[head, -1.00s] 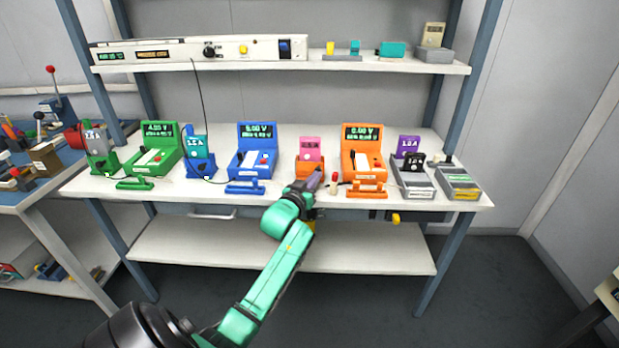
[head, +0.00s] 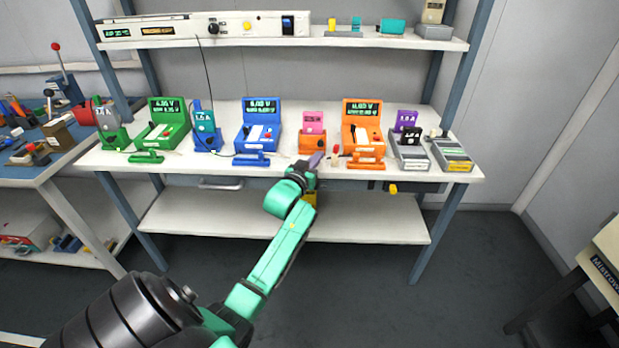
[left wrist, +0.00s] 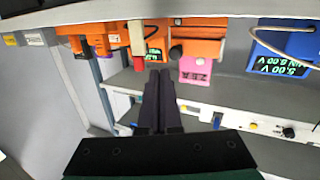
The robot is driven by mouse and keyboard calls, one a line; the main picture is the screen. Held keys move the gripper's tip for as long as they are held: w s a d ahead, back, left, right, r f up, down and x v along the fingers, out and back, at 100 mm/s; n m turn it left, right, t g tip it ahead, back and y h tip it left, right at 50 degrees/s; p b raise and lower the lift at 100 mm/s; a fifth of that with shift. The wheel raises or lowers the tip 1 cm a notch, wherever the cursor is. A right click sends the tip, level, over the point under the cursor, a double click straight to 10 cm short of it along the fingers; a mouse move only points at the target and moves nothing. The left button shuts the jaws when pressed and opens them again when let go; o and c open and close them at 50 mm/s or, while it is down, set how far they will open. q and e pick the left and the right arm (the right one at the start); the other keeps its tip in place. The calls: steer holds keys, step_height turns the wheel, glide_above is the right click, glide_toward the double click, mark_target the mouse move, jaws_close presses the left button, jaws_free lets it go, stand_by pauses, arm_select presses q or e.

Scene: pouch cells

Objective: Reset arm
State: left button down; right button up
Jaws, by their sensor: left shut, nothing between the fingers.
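My left gripper (head: 314,160) is at the front edge of the white workbench (head: 230,172), close to the orange holder that carries the pink cell (head: 313,122). In the left wrist view the left gripper (left wrist: 160,78) shows two dark fingers together with nothing between them. That view is upside down. The pink cell (left wrist: 195,71) stands beside the fingers there. A small white and red piece (left wrist: 137,42) is near the fingertips. My left arm's teal links cross the lower middle of the head view. My right gripper is in neither view.
Green (head: 165,124), blue (head: 260,125) and orange (head: 362,124) testers stand on the bench. A shelf (head: 390,42) is above. A blue side table (head: 60,160) is at left. The floor in front is open.

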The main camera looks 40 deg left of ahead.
arm_select(q)
steer(key=s+d, duration=0.4)
steer(key=s, duration=0.3)
steer(key=s+d+f+m+g+h+p, duration=0.1)
steer(key=s+d+f+g, duration=0.15)
steer(key=f, duration=0.65)
steer(key=s+d+f+m+g+h+p, duration=0.1)
steer(key=s+d+f+g, duration=0.15)
steer(key=f, duration=0.75)
steer(key=s+d+f+m+g+h+p, duration=0.1)
steer(key=s+d+f+g+h, duration=0.15)
steer(key=f, duration=0.65)
steer(key=s+d+f+m+g+p, duration=0.1)
steer(key=s+d+f+g, duration=0.25)
steer(key=s+f, duration=0.75)
steer(key=s+f+m+g, duration=0.1)
steer(key=s+f, duration=0.3)
steer(key=s, duration=0.7)
steer(key=s+d+f+m+g+p, duration=0.1)
steer(key=s+f+g, duration=0.3)
steer(key=s, duration=0.7)
steer(key=shift+d+p, duration=0.2)
steer(key=shift+p, duration=0.1)
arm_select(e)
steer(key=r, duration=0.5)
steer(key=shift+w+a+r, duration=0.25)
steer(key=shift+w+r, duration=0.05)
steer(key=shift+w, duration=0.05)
